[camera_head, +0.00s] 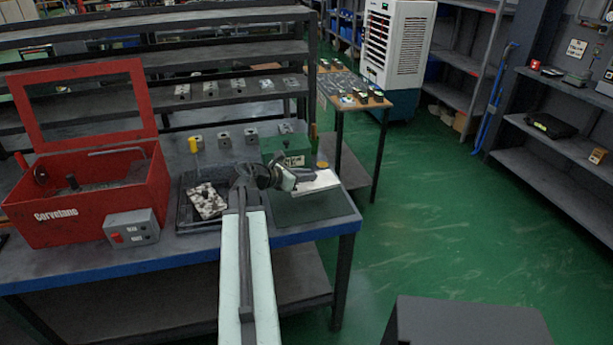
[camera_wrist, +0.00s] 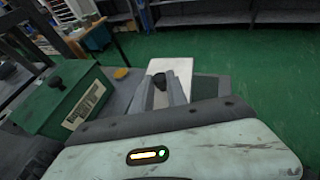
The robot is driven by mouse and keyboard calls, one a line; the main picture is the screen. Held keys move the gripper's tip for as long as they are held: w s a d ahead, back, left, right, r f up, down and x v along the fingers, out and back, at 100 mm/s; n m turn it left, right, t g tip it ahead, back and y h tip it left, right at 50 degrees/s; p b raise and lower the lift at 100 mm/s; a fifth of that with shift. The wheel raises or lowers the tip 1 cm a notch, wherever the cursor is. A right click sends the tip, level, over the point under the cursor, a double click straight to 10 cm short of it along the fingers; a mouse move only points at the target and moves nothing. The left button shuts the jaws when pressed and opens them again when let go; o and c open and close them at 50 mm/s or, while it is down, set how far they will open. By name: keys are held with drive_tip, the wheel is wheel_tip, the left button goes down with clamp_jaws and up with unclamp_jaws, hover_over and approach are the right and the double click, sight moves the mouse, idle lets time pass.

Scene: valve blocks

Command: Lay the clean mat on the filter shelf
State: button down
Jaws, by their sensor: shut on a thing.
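A clean white mat (camera_head: 318,183) is in my gripper (camera_head: 300,178) over the right end of the blue-edged workbench (camera_head: 180,252). In the wrist view the mat (camera_wrist: 179,68) reaches out flat beyond the fingers of my gripper (camera_wrist: 160,88), which are shut on its near edge. A grey-green flat panel (camera_head: 315,207) lies below and in front of the mat at the bench corner. I cannot tell whether the mat touches it. A dirty, mottled mat (camera_head: 207,201) lies on a black tray (camera_head: 185,218) left of my gripper. No surface is clearly marked as the filter shelf.
A green box (camera_head: 290,150) with a label stands just behind my gripper; it fills the left of the wrist view (camera_wrist: 60,98). An open red washer box (camera_head: 90,205) with a grey switch box (camera_head: 131,228) stands left. Green floor (camera_head: 440,200) is clear to the right.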

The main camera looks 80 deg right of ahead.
wheel_tip(320, 180, up, 8)
drive_tip(key=p, duration=0.6)
drive_tip(key=shift+f, duration=0.1)
